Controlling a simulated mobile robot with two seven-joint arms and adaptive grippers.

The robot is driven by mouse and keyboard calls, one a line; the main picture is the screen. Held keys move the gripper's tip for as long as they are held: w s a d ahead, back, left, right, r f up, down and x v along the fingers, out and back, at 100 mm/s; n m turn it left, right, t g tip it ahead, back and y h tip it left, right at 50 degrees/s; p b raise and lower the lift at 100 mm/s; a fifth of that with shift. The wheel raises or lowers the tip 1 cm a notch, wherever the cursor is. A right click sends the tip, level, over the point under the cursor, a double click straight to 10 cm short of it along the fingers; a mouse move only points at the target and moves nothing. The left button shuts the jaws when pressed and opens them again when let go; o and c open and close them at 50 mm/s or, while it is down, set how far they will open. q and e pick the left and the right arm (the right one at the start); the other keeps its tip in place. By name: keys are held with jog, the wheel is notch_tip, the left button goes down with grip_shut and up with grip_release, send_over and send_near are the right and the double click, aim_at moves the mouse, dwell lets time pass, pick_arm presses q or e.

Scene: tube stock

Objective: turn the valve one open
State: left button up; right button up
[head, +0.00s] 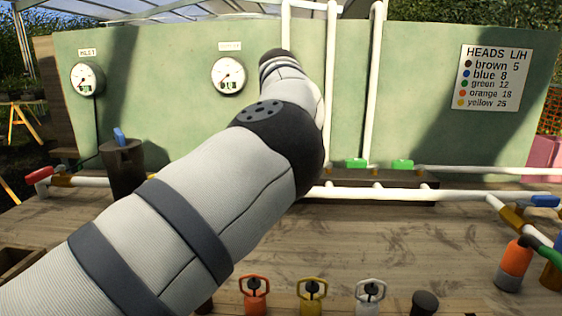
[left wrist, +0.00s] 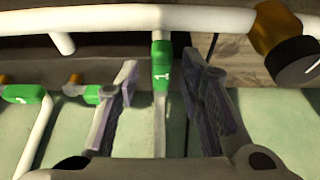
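Valve one's green handle (left wrist: 161,70), marked 1, lies lengthwise in the picture, in line with the pale pipe beneath it in the left wrist view. My left gripper (left wrist: 160,62) is open, with one finger on each side of this handle and gaps visible. In the head view my left arm reaches over the bench and hides valve one and the gripper. Two other green handles (head: 356,163) (head: 402,165) show to the right of the arm and lie crosswise to their pipes. My right gripper is not in view.
A gold fitting (left wrist: 272,25) with a black end (left wrist: 295,62) is right of my fingers. White pipes (head: 470,196) cross the bench. Two gauges (head: 88,78) (head: 229,75) and a colour sign (head: 493,77) are on the green panel. Sprinkler heads (head: 313,292) stand at the front.

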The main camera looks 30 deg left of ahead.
pick_arm(q)
jog(key=v, duration=1.2)
